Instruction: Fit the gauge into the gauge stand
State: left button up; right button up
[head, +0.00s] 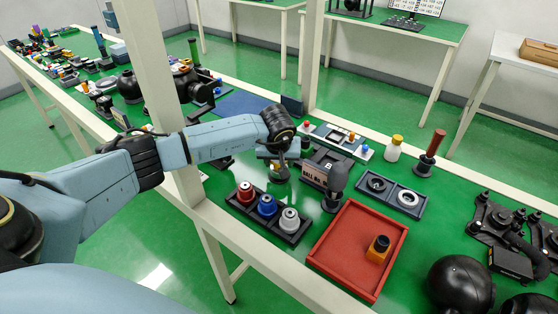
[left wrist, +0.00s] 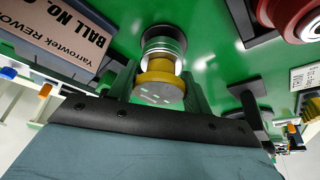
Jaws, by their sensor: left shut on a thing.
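My left gripper (head: 281,158) is above the green table, behind the tray of coloured spools. It is shut on a short round piece with a yellow ring and a grey end face, which seems to be the gauge (left wrist: 158,92). In the left wrist view the fingers (left wrist: 158,78) are on either side of it. A silver cylinder and a dark round part (left wrist: 163,36) show beyond the yellow ring. I cannot tell whether that dark part is the gauge stand or belongs to the gauge. My right gripper is not in view.
A black tray (head: 262,234) holds red, blue and grey spools. A box lettered BALL No. (head: 314,175) and a dark round-topped upright thing (head: 336,183) are close right of the gripper. A red tray (head: 335,242) holds an orange-and-black block. A pale post (head: 165,110) stands beside my arm.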

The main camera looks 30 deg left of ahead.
aim_at(279, 163)
pick_arm(q)
jog(key=shift+f, duration=0.15)
jog(key=o, duration=1.1)
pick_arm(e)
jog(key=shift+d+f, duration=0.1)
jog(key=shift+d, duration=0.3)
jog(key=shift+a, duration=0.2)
pick_arm(q)
jog(key=p+v, duration=0.1)
jog(key=v, duration=0.5)
jog(key=shift+r, duration=0.25)
jog(key=v, duration=0.7)
jog(key=shift+s+f, duration=0.1)
jog(key=shift+s, duration=0.05)
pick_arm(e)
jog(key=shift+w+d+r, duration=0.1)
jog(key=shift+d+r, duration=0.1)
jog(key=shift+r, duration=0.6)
